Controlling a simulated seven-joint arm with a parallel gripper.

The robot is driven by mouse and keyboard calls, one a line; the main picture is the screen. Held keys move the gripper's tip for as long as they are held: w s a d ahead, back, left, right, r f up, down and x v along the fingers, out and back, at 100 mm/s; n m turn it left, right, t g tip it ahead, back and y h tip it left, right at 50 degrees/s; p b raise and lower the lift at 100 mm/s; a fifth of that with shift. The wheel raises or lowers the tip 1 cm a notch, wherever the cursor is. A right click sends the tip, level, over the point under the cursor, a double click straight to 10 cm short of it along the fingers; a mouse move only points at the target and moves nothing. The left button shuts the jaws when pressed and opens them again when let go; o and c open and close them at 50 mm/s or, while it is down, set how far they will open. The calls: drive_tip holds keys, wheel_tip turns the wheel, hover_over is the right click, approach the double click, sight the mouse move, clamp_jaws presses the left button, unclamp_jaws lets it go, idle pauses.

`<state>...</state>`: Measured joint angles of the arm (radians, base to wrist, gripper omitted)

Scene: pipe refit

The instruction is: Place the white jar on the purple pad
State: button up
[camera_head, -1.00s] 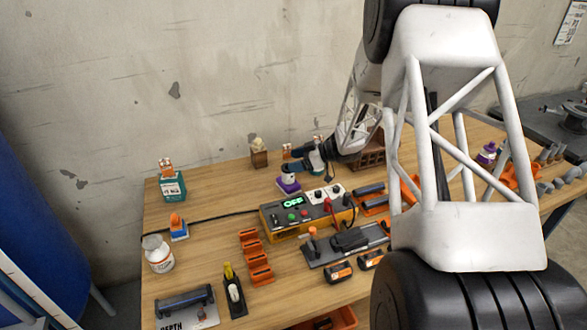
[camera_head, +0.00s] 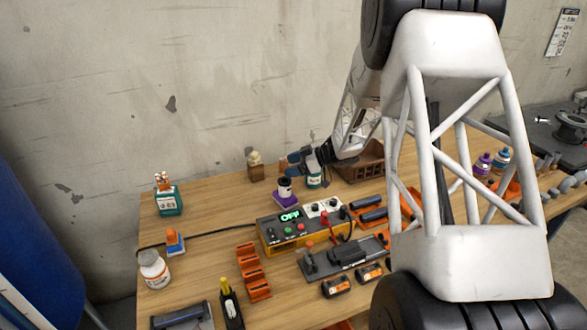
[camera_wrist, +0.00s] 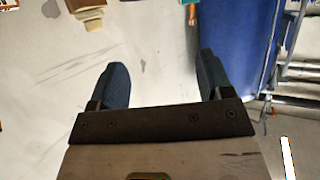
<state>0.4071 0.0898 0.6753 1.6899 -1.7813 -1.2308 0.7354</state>
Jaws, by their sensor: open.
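The small white jar (camera_head: 285,193), with a dark part near its top, stands upright on the purple pad (camera_head: 286,203) near the back of the workbench. My gripper (camera_head: 297,161) is above and a little right of the jar, apart from it, with its fingers pointing left. In the wrist view my gripper (camera_wrist: 161,78) shows two blue fingers spread wide with nothing between them. The jar and the pad are not in the wrist view.
A power unit (camera_head: 300,224) reading OFF sits in front of the pad. A brown crate (camera_head: 362,163) is further right. A white bottle (camera_head: 154,270) stands at the left edge. Bench left of the pad is clear.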

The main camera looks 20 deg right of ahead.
wheel_tip(320, 180, up, 12)
drive_tip(key=a+r+m+t+h, duration=0.1)
drive_tip(key=a+m+t+h, duration=0.15)
drive_tip(key=t+h, duration=0.3)
drive_tip(key=s+r+m+h, duration=0.6)
drive_tip(key=s+r+h, duration=0.2)
drive_tip(key=s, duration=0.1)
drive_tip(key=s+a+f+m+g, duration=0.1)
drive_tip(key=s+a+g, duration=0.3)
drive_tip(key=s, duration=1.4)
drive_tip(key=s+a+f+m+g+y, duration=0.1)
drive_tip(key=s+a+m+g, duration=0.2)
drive_tip(key=s, duration=1.5)
drive_tip(key=a+g, duration=0.2)
drive_tip(key=a, duration=0.2)
drive_tip(key=shift+a, duration=0.3)
drive_tip(key=shift+s+f, duration=0.1)
